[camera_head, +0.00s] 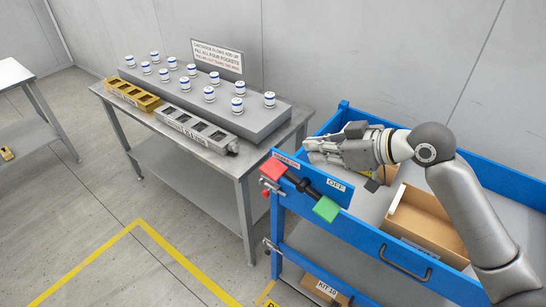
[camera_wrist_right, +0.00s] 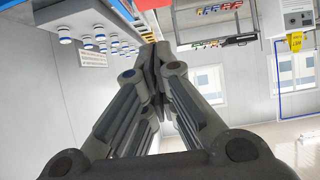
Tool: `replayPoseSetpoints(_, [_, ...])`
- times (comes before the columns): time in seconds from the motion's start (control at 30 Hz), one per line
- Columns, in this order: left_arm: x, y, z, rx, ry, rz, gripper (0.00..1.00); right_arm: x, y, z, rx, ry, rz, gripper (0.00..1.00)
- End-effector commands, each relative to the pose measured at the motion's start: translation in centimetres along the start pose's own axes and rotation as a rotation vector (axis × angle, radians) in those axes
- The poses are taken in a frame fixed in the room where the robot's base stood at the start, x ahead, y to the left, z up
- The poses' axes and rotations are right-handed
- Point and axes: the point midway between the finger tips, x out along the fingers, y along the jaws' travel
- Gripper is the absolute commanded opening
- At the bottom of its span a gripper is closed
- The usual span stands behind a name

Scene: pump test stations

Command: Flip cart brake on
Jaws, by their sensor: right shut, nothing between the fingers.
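The blue cart (camera_head: 345,230) stands at the right in the head view. On its near-left end panel is the brake rocker (camera_head: 303,187), a dark bar with a red pad (camera_head: 273,170) at its upper left end and a green pad (camera_head: 326,209) at its lower right end. An OFF label (camera_head: 335,184) sits above the green side; a label by the red pad is too small to read. My right gripper (camera_head: 312,151) is above the panel's top edge, near the rocker and apart from it. Its fingers are shut and empty, also in the right wrist view (camera_wrist_right: 153,60). My left gripper is out of view.
An open cardboard box (camera_head: 425,222) sits on the cart top, with another box on its lower shelf. A steel table (camera_head: 240,160) left of the cart holds a grey rack of white-and-blue cylinders and two pocketed trays. Yellow floor lines and free floor lie in front.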

Motion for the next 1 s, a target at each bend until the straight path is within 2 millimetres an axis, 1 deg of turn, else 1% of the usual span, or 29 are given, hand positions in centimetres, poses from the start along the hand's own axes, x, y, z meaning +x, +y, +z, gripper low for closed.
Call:
replayPoseSetpoints(0.03, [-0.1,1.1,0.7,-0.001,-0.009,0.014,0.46,0.0,0.0,0.0,0.000,0.000,0.000,0.00])
replayPoseSetpoints(0.1, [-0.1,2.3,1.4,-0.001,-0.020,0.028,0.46,0.0,0.0,0.0,0.001,0.000,0.000,0.00])
replayPoseSetpoints(0.17, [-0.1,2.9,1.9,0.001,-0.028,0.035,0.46,0.1,0.0,0.0,0.001,0.000,0.000,0.00])
replayPoseSetpoints(0.27, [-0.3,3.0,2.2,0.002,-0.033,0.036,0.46,0.4,-0.1,0.0,0.002,0.000,-0.001,0.00])
replayPoseSetpoints(0.37, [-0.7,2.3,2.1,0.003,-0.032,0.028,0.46,1.5,-0.1,-0.1,0.005,0.001,-0.003,0.00])
replayPoseSetpoints(0.47, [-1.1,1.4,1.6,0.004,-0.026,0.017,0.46,3.2,-0.1,-0.2,0.005,0.000,-0.004,0.00])
replayPoseSetpoints(0.53, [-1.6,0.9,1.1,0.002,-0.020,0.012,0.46,4.7,-0.2,-0.3,0.006,0.001,-0.005,0.00])
replayPoseSetpoints(0.7, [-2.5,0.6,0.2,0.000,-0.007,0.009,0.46,8.3,-0.1,-0.2,0.005,-0.001,-0.003,0.00])
replayPoseSetpoints(0.8, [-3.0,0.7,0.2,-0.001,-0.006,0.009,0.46,10.1,-0.1,-0.2,0.004,-0.001,-0.003,0.00])
replayPoseSetpoints(0.9, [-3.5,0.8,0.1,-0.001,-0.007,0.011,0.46,11.2,-0.1,1.2,0.006,-0.003,-0.001,0.00])
replayPoseSetpoints(1.0, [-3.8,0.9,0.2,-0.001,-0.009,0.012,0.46,12.1,-0.1,2.0,0.004,-0.002,-0.001,0.00])
